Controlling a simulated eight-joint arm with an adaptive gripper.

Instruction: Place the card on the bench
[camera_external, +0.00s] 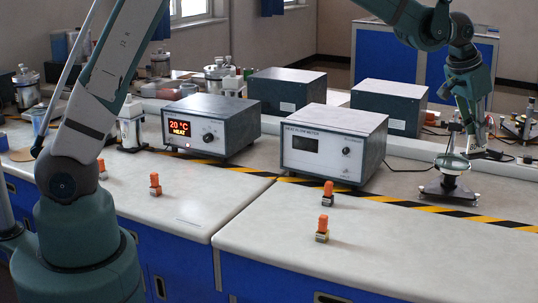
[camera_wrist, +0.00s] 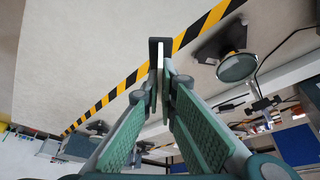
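My gripper (camera_external: 478,146) points down at the right of the bench (camera_external: 330,262), beside the round glass dish on a stand. In the wrist view, my gripper (camera_wrist: 161,85) has its fingertips close together on a thin dark and pale piece. This piece looks like the card (camera_wrist: 160,52), seen nearly edge-on and sticking out past the fingertips. In the outside view the card is too small to make out clearly. The bench top also shows in the wrist view (camera_wrist: 75,55), pale and with a striped tape.
The dish stand (camera_external: 450,180) is close to my gripper; its dish shows in the wrist view (camera_wrist: 237,67). The flow meter box (camera_external: 333,143) and heater box (camera_external: 210,125) stand further left. Small orange-topped pieces (camera_external: 322,229) dot the bench. The front right is clear.

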